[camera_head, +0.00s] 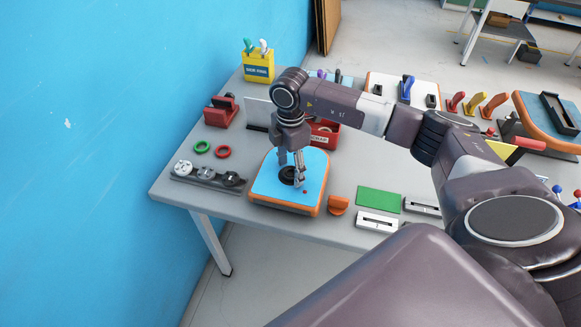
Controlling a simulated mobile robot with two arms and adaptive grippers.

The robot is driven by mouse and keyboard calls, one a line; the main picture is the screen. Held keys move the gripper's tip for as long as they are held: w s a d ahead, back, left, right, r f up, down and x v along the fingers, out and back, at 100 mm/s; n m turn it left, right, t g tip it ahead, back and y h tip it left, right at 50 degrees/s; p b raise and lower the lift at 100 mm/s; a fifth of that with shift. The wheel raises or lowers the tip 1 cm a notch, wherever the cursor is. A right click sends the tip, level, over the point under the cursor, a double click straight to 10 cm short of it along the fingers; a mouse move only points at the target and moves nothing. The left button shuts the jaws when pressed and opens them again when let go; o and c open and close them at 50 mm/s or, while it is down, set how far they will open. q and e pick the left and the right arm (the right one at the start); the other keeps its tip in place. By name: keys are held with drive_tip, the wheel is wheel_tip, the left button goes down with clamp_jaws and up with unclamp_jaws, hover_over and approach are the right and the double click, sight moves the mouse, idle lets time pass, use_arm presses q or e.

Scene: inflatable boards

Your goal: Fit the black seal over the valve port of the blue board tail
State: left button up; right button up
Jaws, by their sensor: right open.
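The blue board tail (312,168), with an orange and white edge, lies flat near the front left of the grey table. The black seal (287,175) shows as a dark ring on the middle of its blue top. The valve port cannot be told apart from the dark ring, so how the seal sits on it is unclear. My right gripper (290,171) points down over the board with its fingers apart, at the dark ring. One finger partly covers the ring's right side. My left gripper is not in view.
A black rack (208,177) with round valve parts stands left of the board, near green (202,147) and red (222,151) rings. A red box (324,132) stands behind. An orange piece (339,205) and green pad (378,200) lie right. A blue wall borders the left.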

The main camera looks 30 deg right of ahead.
wheel_tip(320, 180, up, 12)
idle(0.5)
idle(0.4)
